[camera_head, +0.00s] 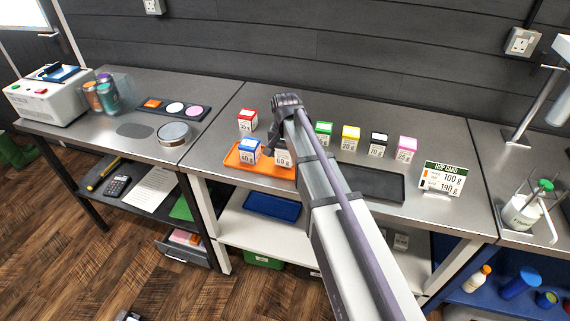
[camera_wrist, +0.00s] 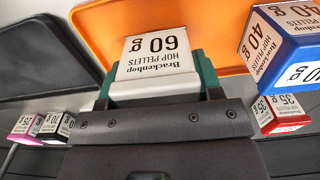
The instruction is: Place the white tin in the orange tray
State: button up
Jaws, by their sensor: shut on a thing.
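The white tin (camera_wrist: 158,58), labelled 60 g hop pellets, is between the fingers of my gripper (camera_wrist: 155,85) in the wrist view. My gripper is shut on it. In the head view the white tin (camera_head: 284,159) shows partly behind my arm, over the right part of the orange tray (camera_head: 240,163). I cannot tell whether its base touches the tray. The tray also shows behind the tin in the wrist view (camera_wrist: 102,38). A blue tin (camera_head: 248,151) labelled 40 g stands in the tray, left of the white tin.
A red tin (camera_head: 247,120) stands behind the tray. Green (camera_head: 322,133), yellow (camera_head: 349,138), black (camera_head: 377,145) and pink (camera_head: 405,150) tins stand in a row to the right. A dark tray (camera_head: 376,184) and a hop card sign (camera_head: 442,179) are at the right front.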

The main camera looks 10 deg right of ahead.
notch_tip(320, 180, down, 2)
jog(key=shift+f+b, duration=0.15)
jog(key=shift+b, duration=0.2)
jog(key=shift+r+p, duration=0.3)
jog(key=shift+f, duration=0.25)
jog(key=o, duration=1)
jog(key=shift+r, duration=0.1)
notch_tip(320, 180, up, 13)
jog(key=p, duration=1.2)
jog(key=shift+s+f+n+b, duration=0.3)
jog(key=shift+s+n, duration=0.7)
jog(key=shift+s, duration=2.55)
jog(key=shift+s+f+n+b, duration=0.15)
jog(key=shift+s+f+n, duration=0.55)
jog(key=shift+s, duration=2.85)
jog(key=shift+s+f+n+b, duration=0.2)
jog(key=shift+s+n, duration=1.1)
jog(key=shift+s, duration=2.25)
